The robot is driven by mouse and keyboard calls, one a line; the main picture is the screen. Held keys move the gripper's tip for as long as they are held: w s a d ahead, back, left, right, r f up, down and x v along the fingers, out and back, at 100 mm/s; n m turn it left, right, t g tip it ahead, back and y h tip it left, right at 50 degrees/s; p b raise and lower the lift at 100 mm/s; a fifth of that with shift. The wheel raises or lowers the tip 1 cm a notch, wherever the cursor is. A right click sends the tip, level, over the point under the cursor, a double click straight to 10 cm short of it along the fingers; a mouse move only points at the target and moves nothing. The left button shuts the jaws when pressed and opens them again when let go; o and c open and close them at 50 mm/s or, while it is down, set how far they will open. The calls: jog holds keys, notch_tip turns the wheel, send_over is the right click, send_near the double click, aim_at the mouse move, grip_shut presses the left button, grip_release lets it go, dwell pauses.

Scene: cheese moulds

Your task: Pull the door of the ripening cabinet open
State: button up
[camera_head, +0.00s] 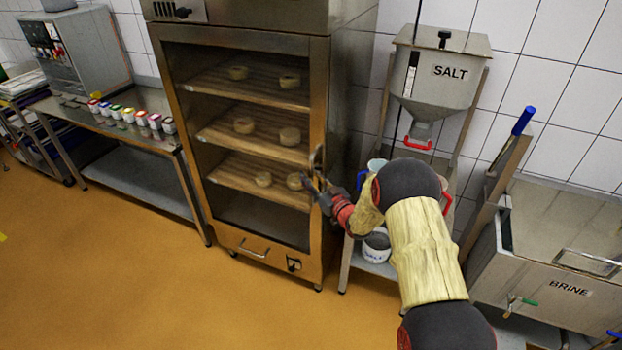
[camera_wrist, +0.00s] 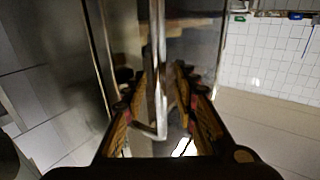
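The ripening cabinet (camera_head: 320,120) is a tall steel unit at the middle of the head view. Its glass-fronted door (camera_head: 232,205) looks closed, with wooden shelves and cheeses showing through it. The upright bar handle (camera_head: 318,158) is on the door's right edge; it also shows in the wrist view (camera_wrist: 158,60). My gripper (camera_head: 318,188) is at the handle's lower part. In the wrist view my gripper (camera_wrist: 162,72) has one finger on each side of the bar. A gap shows on the right side, so the fingers look open around the bar. Contact with the left finger is unclear.
A steel table (camera_head: 150,130) with several coloured jars stands to the left. A salt hopper (camera_head: 440,75) on a stand is close to the cabinet's right. A brine tank (camera_head: 560,280) is at the right. The orange floor in front of the cabinet is clear.

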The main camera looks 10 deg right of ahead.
jog(key=c, duration=0.3)
jog(key=c, duration=0.4)
grip_shut()
